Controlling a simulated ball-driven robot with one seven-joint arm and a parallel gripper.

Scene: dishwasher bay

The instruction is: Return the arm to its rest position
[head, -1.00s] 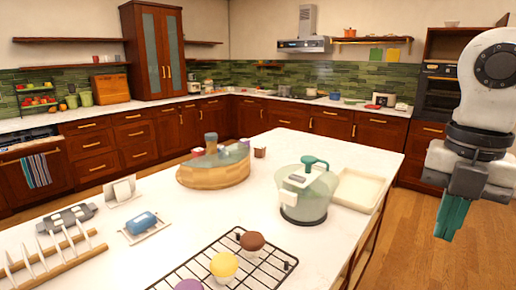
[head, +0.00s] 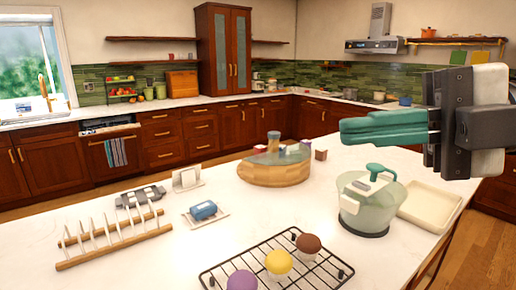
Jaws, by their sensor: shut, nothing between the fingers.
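My gripper (head: 350,127) is at the upper right of the head view. Its teal fingers lie together, shut and empty, and point left. They are raised and show in front of the far right part of the white island counter (head: 130,235). The grey wrist and part of my arm show at the right edge; the rest of the arm is out of view. The fingers touch nothing that I can see.
Below the gripper stand a salad spinner (head: 368,208) and a cream tray (head: 432,203). A round wooden stand (head: 272,174), a cooling rack (head: 318,262) with cupcakes, a blue sponge (head: 203,210) and a wooden dish rack (head: 85,262) are also on the island. Wood floor is clear at lower right.

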